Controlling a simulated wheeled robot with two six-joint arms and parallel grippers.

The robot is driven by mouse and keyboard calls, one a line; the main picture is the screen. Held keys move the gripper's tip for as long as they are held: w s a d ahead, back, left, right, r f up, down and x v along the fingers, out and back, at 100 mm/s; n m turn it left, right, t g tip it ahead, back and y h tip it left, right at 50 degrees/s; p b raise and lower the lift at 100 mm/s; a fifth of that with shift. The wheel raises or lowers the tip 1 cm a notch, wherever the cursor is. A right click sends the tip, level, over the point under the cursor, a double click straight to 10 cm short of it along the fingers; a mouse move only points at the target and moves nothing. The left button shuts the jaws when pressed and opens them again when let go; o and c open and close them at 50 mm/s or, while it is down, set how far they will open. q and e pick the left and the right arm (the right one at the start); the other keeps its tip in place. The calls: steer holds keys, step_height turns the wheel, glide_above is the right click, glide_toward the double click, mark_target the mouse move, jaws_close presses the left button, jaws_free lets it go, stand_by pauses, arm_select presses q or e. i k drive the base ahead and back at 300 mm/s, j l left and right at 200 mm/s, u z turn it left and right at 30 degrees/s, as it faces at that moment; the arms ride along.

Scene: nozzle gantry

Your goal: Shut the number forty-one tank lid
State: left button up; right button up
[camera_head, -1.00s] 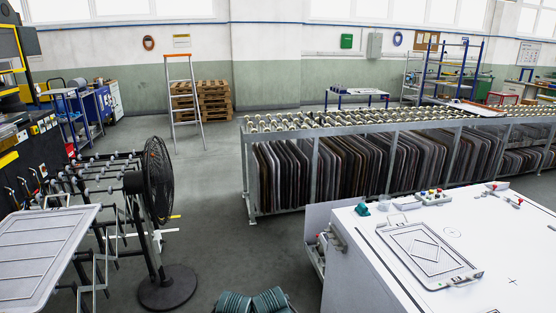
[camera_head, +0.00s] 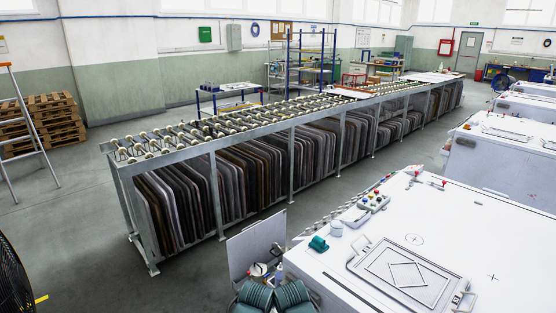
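I see no tank or lid marked forty-one, and no readable number. The nearest white cabinet (camera_head: 340,270) stands at the lower right. Its white top carries a grey rectangular frame (camera_head: 412,272) with a diamond outline inside, lying flat. A grey panel (camera_head: 255,247) stands upright at the cabinet's left side, with small items beside it. I cannot tell whether any of these is the tank lid.
A long roller table (camera_head: 250,128) with upright sheets beneath crosses the middle. More white cabinets (camera_head: 505,150) stand at the right. A black fan (camera_head: 12,285), a stepladder (camera_head: 25,125) and stacked pallets (camera_head: 45,122) are at the left. The floor (camera_head: 85,235) left of the roller table is clear.

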mark_target(277, 249)
steer(key=i+j+z, duration=0.25)
steer(key=i+j, duration=0.2)
steer(key=j, duration=0.15)
steer(key=i+j+z, duration=0.25)
steer(key=i+j, duration=0.15)
steer(key=j, duration=0.3)
steer(key=i+j+z, duration=0.15)
steer(key=j, duration=0.2)
steer(key=i+j+z, duration=0.1)
steer(key=i+j, duration=0.15)
steer(key=j, duration=0.15)
steer(key=i+j+z, duration=0.15)
steer(key=j, duration=0.25)
steer(key=i+j+z, duration=0.1)
steer(key=j, duration=0.3)
